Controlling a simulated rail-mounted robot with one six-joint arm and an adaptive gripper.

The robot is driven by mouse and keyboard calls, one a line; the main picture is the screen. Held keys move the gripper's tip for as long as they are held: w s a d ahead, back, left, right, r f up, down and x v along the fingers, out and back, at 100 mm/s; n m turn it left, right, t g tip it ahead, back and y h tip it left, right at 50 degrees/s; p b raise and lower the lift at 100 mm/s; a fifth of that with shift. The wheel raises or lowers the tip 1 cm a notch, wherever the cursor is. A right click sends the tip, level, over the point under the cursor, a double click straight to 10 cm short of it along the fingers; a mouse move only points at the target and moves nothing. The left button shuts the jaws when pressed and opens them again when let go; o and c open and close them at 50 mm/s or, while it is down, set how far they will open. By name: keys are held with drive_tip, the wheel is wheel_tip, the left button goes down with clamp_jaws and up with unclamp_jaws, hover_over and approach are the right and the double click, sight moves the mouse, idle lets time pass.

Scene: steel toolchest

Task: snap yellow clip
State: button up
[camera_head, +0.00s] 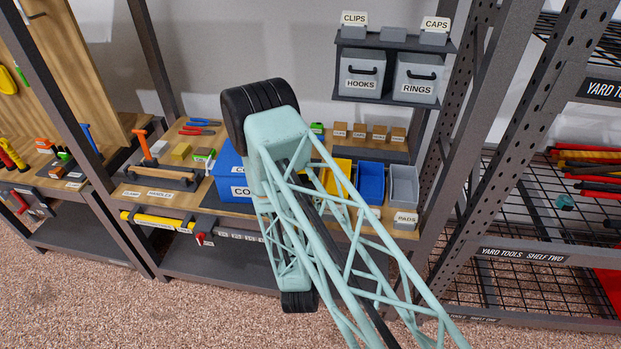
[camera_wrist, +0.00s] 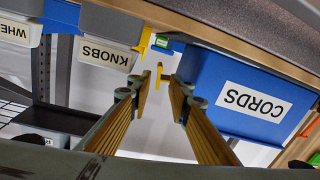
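My gripper (camera_wrist: 160,92) shows in the wrist view with its two fingers apart and nothing between the tips. A small yellow piece (camera_wrist: 159,76), perhaps the clip, shows in the gap just beyond the fingertips. I cannot tell its exact distance. A taller yellow bracket (camera_wrist: 144,42) stands beside it to the upper left, with a small green item (camera_wrist: 163,43) near its top. In the head view my arm hides the gripper and the yellow piece.
The wrist view looks upside down. A blue CORDS bin (camera_wrist: 240,95) stands close right of the fingers, and a KNOBS bin (camera_wrist: 107,52) lies to the left. In the head view, a blue bin (camera_head: 370,183), a grey bin (camera_head: 404,186) and a CLIPS label (camera_head: 354,18) show.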

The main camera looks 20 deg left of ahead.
drive_tip(key=b+x, duration=0.1)
drive_tip(key=x, duration=1)
drive_tip(key=shift+w, duration=0.35)
drive_tip(key=shift+c, duration=0.2)
clamp_jaws()
